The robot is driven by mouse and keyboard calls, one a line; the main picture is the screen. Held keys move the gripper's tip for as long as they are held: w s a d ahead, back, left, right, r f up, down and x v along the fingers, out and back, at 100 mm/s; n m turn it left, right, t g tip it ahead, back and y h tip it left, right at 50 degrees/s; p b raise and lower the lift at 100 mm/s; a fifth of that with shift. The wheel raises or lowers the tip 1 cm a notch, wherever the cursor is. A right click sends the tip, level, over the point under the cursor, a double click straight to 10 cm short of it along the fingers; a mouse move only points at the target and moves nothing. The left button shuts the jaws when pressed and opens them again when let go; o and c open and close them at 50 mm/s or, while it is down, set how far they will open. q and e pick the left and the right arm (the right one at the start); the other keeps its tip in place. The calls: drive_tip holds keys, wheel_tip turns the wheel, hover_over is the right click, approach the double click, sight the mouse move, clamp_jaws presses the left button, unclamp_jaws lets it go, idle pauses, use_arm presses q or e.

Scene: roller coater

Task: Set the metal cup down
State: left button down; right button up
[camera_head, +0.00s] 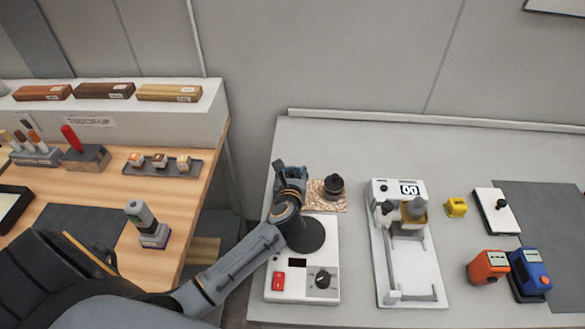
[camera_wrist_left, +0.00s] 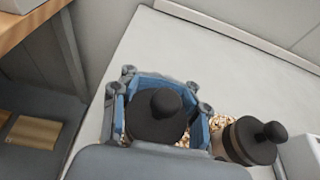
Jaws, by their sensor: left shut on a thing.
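My left gripper (camera_head: 290,174) is shut on a dark round thing with a knobbed top, taken to be the metal cup (camera_wrist_left: 156,118). Its lower body is hidden by the blue-grey fingers and my wrist. The speckled cork mat (camera_head: 341,204) shows between and beside the fingers in the left wrist view, so the cup is over or on its left part. I cannot tell whether it touches the mat. A similar dark knobbed pot (camera_head: 334,187) stands upright on the mat, just right of the gripper. My right gripper is not in view.
A white device (camera_head: 300,292) with red switch, dial and dark round plate stands under my forearm. Right of it is a white stand (camera_head: 432,270) with a display. A yellow block (camera_head: 456,207), orange device (camera_head: 488,267) and blue device (camera_head: 529,270) lie further right. A wooden bench (camera_head: 190,200) is left, across a gap.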

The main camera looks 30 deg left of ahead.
use_arm(q)
drive_tip(key=shift+f, duration=0.1)
drive_tip(key=shift+f, duration=0.1)
drive_tip(key=shift+f, duration=0.15)
drive_tip(key=c, duration=0.7)
unclamp_jaws()
drive_tip(key=shift+r, duration=0.35)
drive_tip(key=b+v, duration=0.2)
drive_tip(key=v, duration=0.8)
drive_tip(key=shift+s+d+f, duration=0.1)
drive_tip(key=shift+s+d, duration=0.15)
drive_tip(key=shift+s, duration=0.1)
drive_tip(key=shift+s+d+r, duration=0.25)
drive_tip(key=shift+s+r, duration=0.1)
drive_tip(key=shift+s, duration=0.2)
